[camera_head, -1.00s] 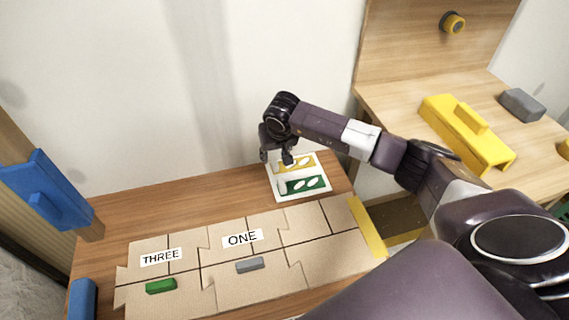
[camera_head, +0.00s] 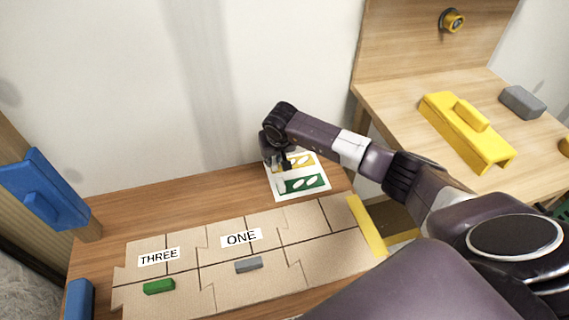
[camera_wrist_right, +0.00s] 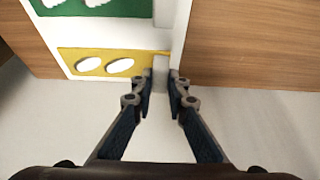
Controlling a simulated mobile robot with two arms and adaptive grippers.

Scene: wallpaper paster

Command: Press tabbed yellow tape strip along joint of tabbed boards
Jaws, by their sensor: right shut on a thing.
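The tabbed boards (camera_head: 225,285) lie together on the wooden table, with dark joints between them. They carry labels THREE and ONE, a green tab (camera_head: 159,286) and a grey tab (camera_head: 249,265). Behind them a white card (camera_head: 314,194) bears a yellow strip (camera_head: 302,161) and a green strip (camera_head: 303,183), both with white ovals. My right gripper (camera_head: 281,165) is at the card's left side. In the right wrist view its fingers (camera_wrist_right: 161,82) are shut on a pale tab (camera_wrist_right: 160,68) beside the yellow strip (camera_wrist_right: 105,62). The exact contact is partly hidden. My left gripper is out of view.
A yellow bar (camera_head: 367,226) lies along the boards' right end. A yellow block with a raised grip (camera_head: 466,132) and a grey block (camera_head: 522,102) are on the side table at right. A blue piece (camera_head: 46,188) is at left. Bare table (camera_head: 170,212) lies behind the boards.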

